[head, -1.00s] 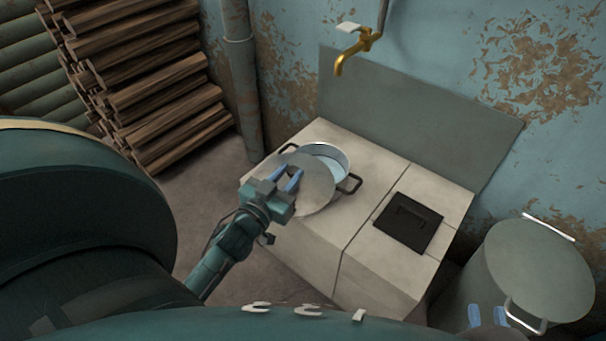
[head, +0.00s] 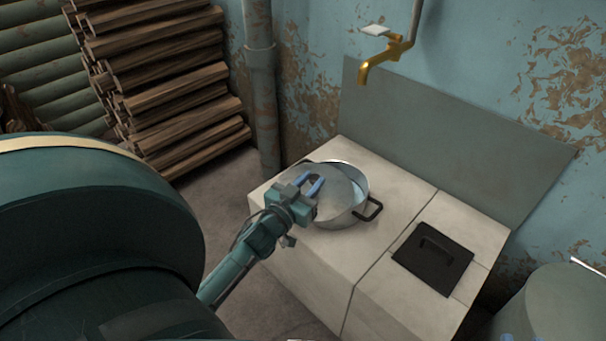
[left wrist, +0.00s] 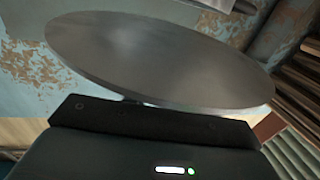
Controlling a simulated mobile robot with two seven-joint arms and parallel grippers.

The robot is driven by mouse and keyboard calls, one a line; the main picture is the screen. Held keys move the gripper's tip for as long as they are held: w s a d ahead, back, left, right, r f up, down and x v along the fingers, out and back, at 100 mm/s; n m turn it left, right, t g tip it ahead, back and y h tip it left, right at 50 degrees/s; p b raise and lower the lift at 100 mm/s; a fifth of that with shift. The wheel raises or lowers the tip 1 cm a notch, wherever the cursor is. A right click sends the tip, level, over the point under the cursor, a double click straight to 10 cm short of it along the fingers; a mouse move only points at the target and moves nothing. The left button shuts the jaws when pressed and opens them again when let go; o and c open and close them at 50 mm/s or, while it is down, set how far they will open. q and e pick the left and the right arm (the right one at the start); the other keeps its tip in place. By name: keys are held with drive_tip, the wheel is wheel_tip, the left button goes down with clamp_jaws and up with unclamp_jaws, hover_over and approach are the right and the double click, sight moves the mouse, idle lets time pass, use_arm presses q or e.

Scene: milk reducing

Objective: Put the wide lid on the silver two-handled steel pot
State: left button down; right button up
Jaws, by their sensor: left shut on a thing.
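The silver two-handled steel pot (head: 352,218) stands upright on the pale block stove. One dark handle (head: 374,208) shows on its right; the other is mostly hidden. The wide lid (head: 340,188), a flat grey disc, is over the pot's mouth, covering much of it. A strip of the inside shows along the back and right. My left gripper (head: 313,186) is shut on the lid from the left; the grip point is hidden. I cannot tell if the lid touches the rim. The lid also fills the upper left wrist view (left wrist: 160,60). My right gripper's blue tips (head: 508,337) barely show.
A black hatch with a handle (head: 433,258) lies on the stove's right part. A brass tap (head: 378,62) juts from the wall above. A large grey container (head: 565,305) stands at the lower right. Stacked firewood (head: 165,80) is at the back left.

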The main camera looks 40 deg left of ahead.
sight(331, 177)
use_arm(q)
drive_tip(key=shift+w+d+f+b, duration=0.1)
drive_tip(key=shift+w+b, duration=0.65)
drive_tip(key=shift+w, duration=1.05)
drive_tip(key=shift+w+d+b, duration=0.1)
drive_tip(key=shift+w+b, duration=0.2)
drive_tip(key=shift+w, duration=0.4)
drive_tip(key=shift+w+b, duration=0.35)
drive_tip(key=shift+w, duration=0.3)
drive_tip(key=shift+w+d+f+b, duration=0.15)
drive_tip(key=shift+w+b, duration=0.3)
drive_tip(key=shift+w, duration=0.5)
drive_tip(key=shift+f+b, duration=0.5)
drive_tip(key=shift+f, duration=0.2)
drive_tip(key=shift+f+b, duration=0.3)
drive_tip(key=shift+f, duration=0.1)
use_arm(e)
drive_tip(key=shift+w+a+f+m+t+y, duration=0.1)
drive_tip(key=shift+w+a+m+t+y, duration=0.15)
drive_tip(key=shift+a+m+y, duration=0.3)
use_arm(q)
drive_tip(key=shift+s, duration=0.1)
use_arm(e)
drive_tip(key=shift+r, duration=0.25)
use_arm(q)
drive_tip(key=shift+f, duration=0.1)
use_arm(e)
drive_tip(key=shift+s+f, duration=0.1)
